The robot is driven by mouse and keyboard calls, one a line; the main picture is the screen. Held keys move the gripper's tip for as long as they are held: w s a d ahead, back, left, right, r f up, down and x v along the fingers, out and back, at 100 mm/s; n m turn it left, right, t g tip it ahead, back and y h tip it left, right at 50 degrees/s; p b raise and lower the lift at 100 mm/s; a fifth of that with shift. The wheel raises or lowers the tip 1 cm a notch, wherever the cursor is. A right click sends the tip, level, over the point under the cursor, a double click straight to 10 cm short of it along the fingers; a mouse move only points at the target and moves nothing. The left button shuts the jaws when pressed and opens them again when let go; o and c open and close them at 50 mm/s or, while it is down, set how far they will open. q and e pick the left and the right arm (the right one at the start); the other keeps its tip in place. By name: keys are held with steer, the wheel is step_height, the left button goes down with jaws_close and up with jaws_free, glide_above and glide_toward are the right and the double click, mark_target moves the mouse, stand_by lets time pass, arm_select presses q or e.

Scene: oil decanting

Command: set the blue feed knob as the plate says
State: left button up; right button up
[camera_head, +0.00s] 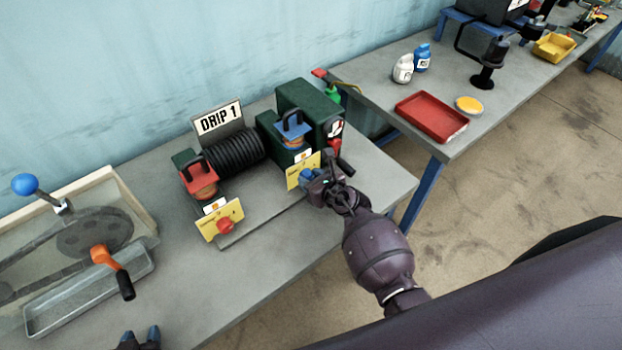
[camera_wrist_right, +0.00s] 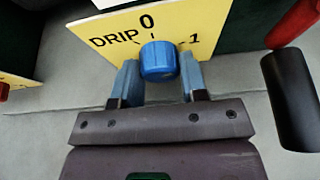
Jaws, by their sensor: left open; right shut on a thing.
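The blue feed knob (camera_wrist_right: 158,60) sits on a yellow dial card (camera_wrist_right: 110,32) marked DRIP, 0 and 1, with 0 at the top. I cannot make out a pointer on the knob. My right gripper (camera_wrist_right: 160,78) is shut on the knob, one finger on each side; in the head view the gripper (camera_head: 312,178) partly hides the blue knob (camera_head: 306,174). The plate (camera_head: 219,119) behind the black coil reads "DRIP 1". My left gripper (camera_head: 140,338) is open and empty at the bottom left edge, partly cut off.
A red knob (camera_head: 225,226) on another yellow card stands to the left. A black handle (camera_wrist_right: 290,100) is close right of my right gripper. A belt drive with an orange crank (camera_head: 105,256) is at left. A red tray (camera_head: 431,117) lies on the far table.

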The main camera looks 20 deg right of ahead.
steer(key=shift+m+y, duration=0.6)
steer(key=shift+m, duration=0.1)
steer(key=shift+g, duration=0.3)
steer(key=o, duration=0.6)
steer(key=shift+o, duration=0.2)
steer(key=v, duration=1.1)
steer(key=shift+f, duration=0.1)
